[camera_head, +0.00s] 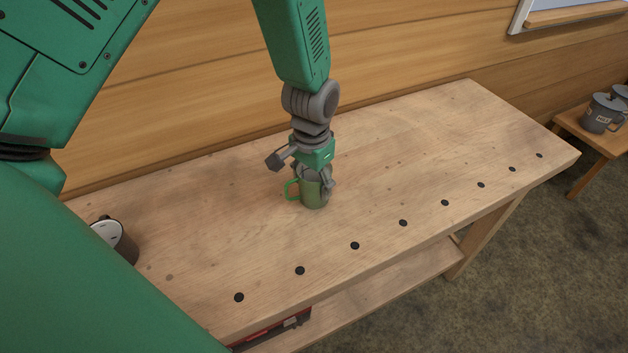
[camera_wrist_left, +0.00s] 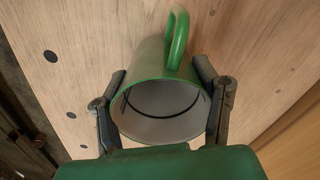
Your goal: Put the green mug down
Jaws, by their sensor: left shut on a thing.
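The green mug (camera_head: 312,192) is at the middle of the wooden workbench (camera_head: 430,150), upright, with its handle toward the left in the head view. My left gripper (camera_head: 314,178) comes down on it from above, one finger on each side of its wall. In the left wrist view the green mug (camera_wrist_left: 160,85) sits between the two fingers of the left gripper (camera_wrist_left: 163,108), with its pale inside and open rim facing the camera. The mug's base is at or very close to the bench top; I cannot tell whether it touches. My right gripper is not in view.
A dark container with a pale top (camera_head: 115,240) stands at the bench's left end. A row of dark round holes runs along the front edge. Grey pots (camera_head: 603,113) stand on a small side table at the right. The bench right of the mug is clear.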

